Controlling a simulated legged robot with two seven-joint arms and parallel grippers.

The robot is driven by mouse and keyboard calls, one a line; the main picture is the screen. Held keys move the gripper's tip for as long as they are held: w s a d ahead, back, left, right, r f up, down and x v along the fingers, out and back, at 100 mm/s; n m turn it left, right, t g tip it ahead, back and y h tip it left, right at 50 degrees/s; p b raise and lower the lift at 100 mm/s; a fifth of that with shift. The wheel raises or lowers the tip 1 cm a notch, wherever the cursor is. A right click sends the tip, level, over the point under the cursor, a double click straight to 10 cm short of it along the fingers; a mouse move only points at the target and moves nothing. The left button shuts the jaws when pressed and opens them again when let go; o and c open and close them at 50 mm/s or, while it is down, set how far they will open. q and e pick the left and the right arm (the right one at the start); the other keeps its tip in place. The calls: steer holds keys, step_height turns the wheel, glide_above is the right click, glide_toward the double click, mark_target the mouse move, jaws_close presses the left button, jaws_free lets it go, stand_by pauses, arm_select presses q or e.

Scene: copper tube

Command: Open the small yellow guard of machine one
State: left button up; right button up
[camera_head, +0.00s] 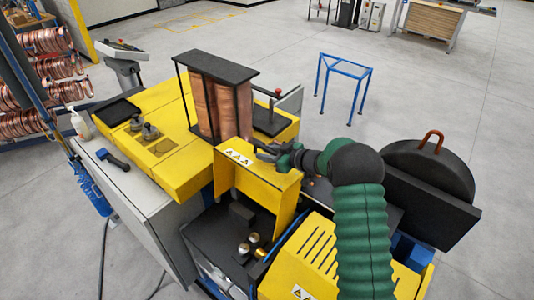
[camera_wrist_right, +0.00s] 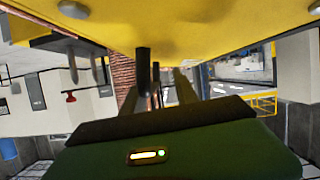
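The small yellow guard (camera_head: 262,187) is a bent yellow panel with warning stickers along its top, in the middle of machine one. A dark bay with a grey block and round metal knobs shows in front of it. My right gripper (camera_head: 262,151) is at the guard's top back edge, its fingers spread apart. In the right wrist view, a yellow surface (camera_wrist_right: 200,25) spans the top, just above the two separated fingers (camera_wrist_right: 165,75). I cannot tell whether they touch the guard. Nothing shows held between them. My left gripper is out of view.
Copper coils (camera_head: 220,100) stand in a black frame behind the guard. A slotted yellow cover (camera_head: 318,255) lies at front right, beside my green right arm. A black disc with a copper handle (camera_head: 430,170) is at right. A blue stand (camera_head: 345,68) stands on open floor.

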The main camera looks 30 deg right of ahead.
steer(key=shift+d, duration=0.2)
steer(key=shift+s+d, duration=0.2)
steer(key=shift+d, duration=0.05)
steer(key=b+v, duration=0.1)
steer(key=v, duration=0.1)
steer(key=b+v, duration=0.2)
steer(key=v, duration=0.1)
steer(key=shift+s+d+f+b, duration=0.15)
steer(key=shift+s+d+b, duration=0.1)
steer(key=shift+s+b, duration=0.1)
steer(key=b+v, duration=0.3)
steer(key=v, duration=0.7)
steer(key=shift+s+a+r, duration=0.2)
steer(key=shift+a+r, duration=0.05)
steer(key=shift+r, duration=0.1)
steer(key=shift+d, duration=0.15)
